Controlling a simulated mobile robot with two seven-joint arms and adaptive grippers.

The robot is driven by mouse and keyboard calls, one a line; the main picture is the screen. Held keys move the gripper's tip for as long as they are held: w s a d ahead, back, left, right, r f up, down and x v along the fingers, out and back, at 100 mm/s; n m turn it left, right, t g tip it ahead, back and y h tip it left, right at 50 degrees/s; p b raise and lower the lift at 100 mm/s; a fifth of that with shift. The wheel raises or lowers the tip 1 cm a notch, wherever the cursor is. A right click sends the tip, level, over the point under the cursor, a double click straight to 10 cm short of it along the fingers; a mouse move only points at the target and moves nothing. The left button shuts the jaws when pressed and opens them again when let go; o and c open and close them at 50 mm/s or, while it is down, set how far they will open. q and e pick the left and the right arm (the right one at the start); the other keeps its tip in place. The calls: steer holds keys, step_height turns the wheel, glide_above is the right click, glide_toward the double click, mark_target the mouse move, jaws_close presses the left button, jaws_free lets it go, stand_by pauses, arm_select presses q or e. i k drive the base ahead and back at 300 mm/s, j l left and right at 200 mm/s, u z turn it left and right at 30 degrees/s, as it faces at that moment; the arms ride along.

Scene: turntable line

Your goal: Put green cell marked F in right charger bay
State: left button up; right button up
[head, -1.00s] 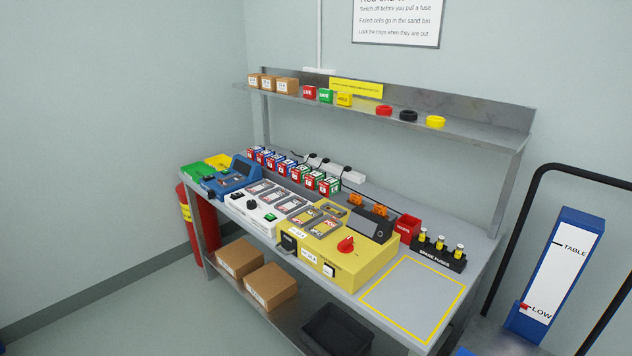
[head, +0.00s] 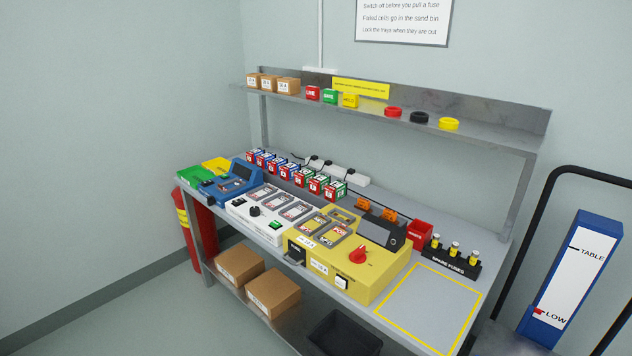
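A white charger (head: 243,222) with a row of grey-framed bays (head: 279,203) on top sits mid-bench. A yellow unit (head: 374,289) with bays (head: 316,222), a red knob and a dark screen stands to its right. I cannot tell which bay is the right charger bay. Neither of my grippers is in view.
Blue and red cells (head: 268,161) continue the row leftward. A blue device (head: 222,190) and green tray (head: 196,174) are at the left end. Spare fuses (head: 452,260) and a red bin (head: 420,232) stand right. A yellow-outlined area (head: 428,303) is clear. A trolley (head: 570,275) stands at right.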

mark_target(274, 203)
steer(key=i+j, duration=0.2)
steer(key=j, duration=0.15)
steer(key=i+j+z, duration=0.1)
steer(key=i+j, duration=0.35)
steer(key=j, duration=0.2)
